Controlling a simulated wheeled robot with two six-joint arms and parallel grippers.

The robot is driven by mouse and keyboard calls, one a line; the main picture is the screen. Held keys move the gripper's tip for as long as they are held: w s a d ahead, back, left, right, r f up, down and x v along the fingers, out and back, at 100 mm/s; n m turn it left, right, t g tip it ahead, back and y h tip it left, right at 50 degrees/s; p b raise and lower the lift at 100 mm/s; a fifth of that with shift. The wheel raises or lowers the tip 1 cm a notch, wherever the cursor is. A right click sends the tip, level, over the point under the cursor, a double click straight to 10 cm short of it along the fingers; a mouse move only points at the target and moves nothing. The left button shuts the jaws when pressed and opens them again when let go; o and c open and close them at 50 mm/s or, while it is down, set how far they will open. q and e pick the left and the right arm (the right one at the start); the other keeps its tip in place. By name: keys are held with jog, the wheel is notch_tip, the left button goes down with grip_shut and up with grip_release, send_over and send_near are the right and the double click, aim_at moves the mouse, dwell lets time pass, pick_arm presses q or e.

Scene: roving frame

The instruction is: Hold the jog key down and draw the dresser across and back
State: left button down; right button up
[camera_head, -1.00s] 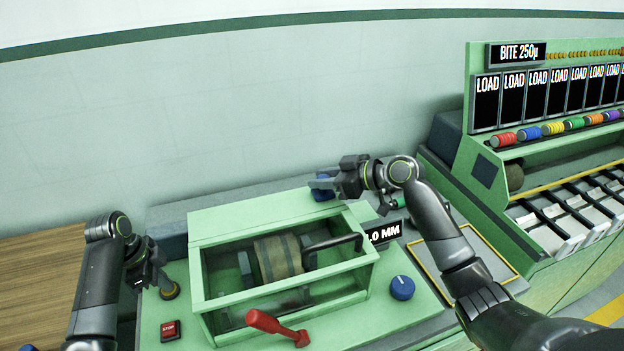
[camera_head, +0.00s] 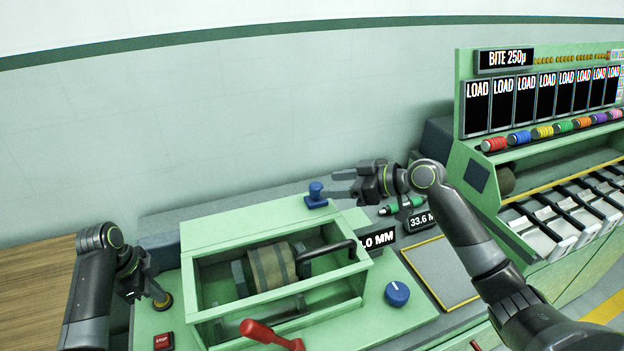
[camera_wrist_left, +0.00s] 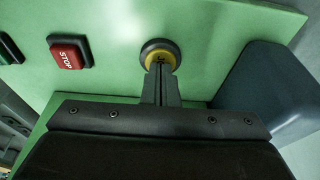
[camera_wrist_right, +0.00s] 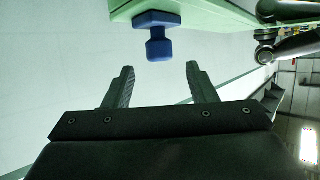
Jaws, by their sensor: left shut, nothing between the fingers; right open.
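The blue dresser knob (camera_head: 317,195) stands at the back edge of the green glazed housing (camera_head: 215,235). It also shows beyond the fingertips in the right wrist view (camera_wrist_right: 157,40). My right gripper (camera_head: 336,186) is open and empty, to the right of the knob and apart from it. Its spread fingers show in its wrist view (camera_wrist_right: 160,80). My left gripper (camera_head: 153,290) is shut, with its tips at the round yellow key (camera_head: 164,302) in a dark ring. In the left wrist view the fingertips (camera_wrist_left: 160,70) overlap that key (camera_wrist_left: 158,54) and appear to touch it; how far it is pressed I cannot tell.
A red STOP button (camera_head: 163,341) sits near the yellow key. A red lever (camera_head: 268,333) and blue dial (camera_head: 397,293) are at the front. A wheel (camera_head: 272,267) sits inside the housing. A display reads "33.6 M" (camera_head: 421,221). A rack with LOAD panels (camera_head: 502,105) stands right.

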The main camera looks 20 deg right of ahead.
jog(key=v, duration=0.6)
jog(key=shift+s+d, duration=0.1)
